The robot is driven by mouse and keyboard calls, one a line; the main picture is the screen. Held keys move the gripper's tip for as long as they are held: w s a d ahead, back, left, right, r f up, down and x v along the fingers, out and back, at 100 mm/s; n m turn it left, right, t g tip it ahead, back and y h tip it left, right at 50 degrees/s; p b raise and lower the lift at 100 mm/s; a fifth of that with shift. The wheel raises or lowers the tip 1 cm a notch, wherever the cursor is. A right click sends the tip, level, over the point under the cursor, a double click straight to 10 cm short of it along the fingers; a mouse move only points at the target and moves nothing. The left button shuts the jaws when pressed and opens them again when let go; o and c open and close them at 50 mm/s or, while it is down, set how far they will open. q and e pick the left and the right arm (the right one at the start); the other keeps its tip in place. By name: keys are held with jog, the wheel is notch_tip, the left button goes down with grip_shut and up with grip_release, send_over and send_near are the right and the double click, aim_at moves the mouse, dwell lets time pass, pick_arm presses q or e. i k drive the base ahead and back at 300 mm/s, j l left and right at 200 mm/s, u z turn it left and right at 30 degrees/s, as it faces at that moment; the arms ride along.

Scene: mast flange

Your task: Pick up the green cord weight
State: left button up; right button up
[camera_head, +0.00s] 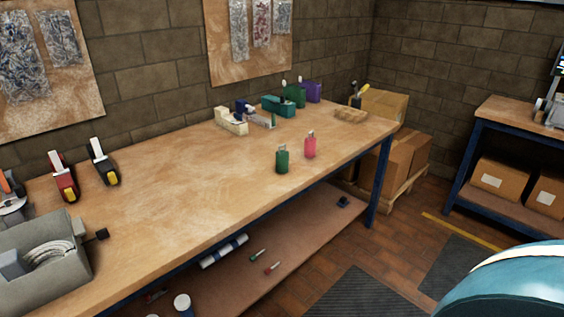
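A small green cord weight (282,161) stands upright on the wooden workbench (190,205), near its front edge toward the right end. It has a small loop or clip on top. A similar pink weight (310,147) stands just to its right, a small gap apart. Neither of my grippers is in view.
Behind, on the bench, stand a beige block (231,122), a teal dispenser (279,105), a dark green item (294,95) and a purple item (313,92). A grey bin (45,265) holds a white coil at left. The bench middle is clear.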

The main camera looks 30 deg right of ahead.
aim_at(282, 156)
jog(key=i+l, duration=0.15)
jog(key=l, duration=0.2)
jog(key=i+l+z, duration=0.15)
jog(key=l, duration=0.25)
jog(key=i+l, duration=0.1)
jog(key=l, duration=0.25)
jog(key=i+l+z, duration=0.15)
jog(key=l, duration=0.2)
